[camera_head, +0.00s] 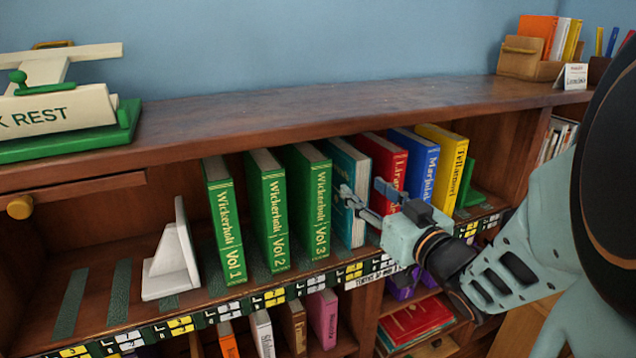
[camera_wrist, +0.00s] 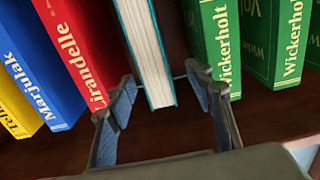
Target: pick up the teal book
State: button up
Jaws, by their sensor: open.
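The teal book (camera_head: 346,188) stands upright on the shelf between the green Wickerholt Vol 3 book and the red book. In the wrist view the teal book (camera_wrist: 146,50) shows its pale page edges toward me. My gripper (camera_head: 357,197) is open in front of it, and in the wrist view my gripper's fingers (camera_wrist: 160,86) spread on either side of its near end. The left finger is close to the red book (camera_wrist: 84,45). The right finger is close to a green book (camera_wrist: 210,40). I cannot tell whether the fingers touch the teal book.
Green Wickerholt volumes (camera_head: 268,212) stand to the left, with a white bookend (camera_head: 174,258) beyond them. Red, blue (camera_head: 412,165) and yellow (camera_head: 443,165) books stand to the right. The shelf top (camera_head: 270,112) overhangs the row. Bare shelf lies at the far left.

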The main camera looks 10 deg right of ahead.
aim_at(359, 186)
jog(key=shift+w+a+r+p, duration=0.2)
jog(key=shift+w+a+p, duration=0.1)
jog(key=shift+w+p, duration=0.4)
jog(key=x, duration=0.3)
jog(key=shift+w+a+f, duration=0.1)
jog(key=shift+w+f, duration=0.15)
jog(key=shift+w, duration=0.05)
jog(key=x, duration=0.3)
jog(key=d+b+x, duration=0.1)
jog(key=shift+w+a+f, duration=0.1)
jog(key=shift+w+a, duration=0.05)
jog(key=shift+w, duration=0.3)
jog(key=shift+w+a, duration=0.2)
jog(key=shift+w, duration=0.2)
grip_shut()
jog(key=shift+r, duration=0.25)
